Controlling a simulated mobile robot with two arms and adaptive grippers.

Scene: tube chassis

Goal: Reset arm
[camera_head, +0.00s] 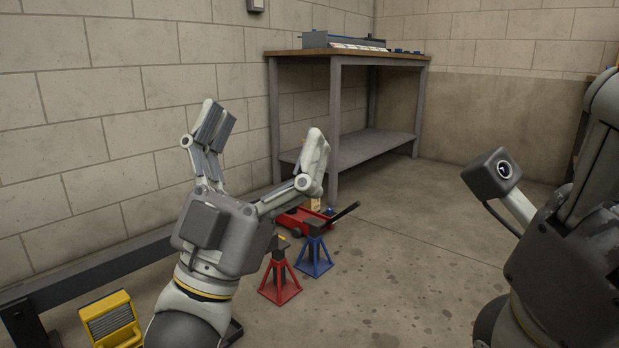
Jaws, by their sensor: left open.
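My left gripper (262,141) is raised in the left half of the head view, its two fingers spread wide and pointing up. Nothing is between its fingers. The arm below it runs down out of the bottom edge. My right arm stands at the right edge, with its wrist camera (497,174) showing on a bracket. The fingers of the right gripper cannot be made out.
A workbench (343,53) with a lower shelf stands against the back wall. A red jack stand (279,278), a blue jack stand (314,257) and a red floor jack (299,220) stand behind the left gripper. A yellow object (111,320) is at lower left. Middle floor is clear.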

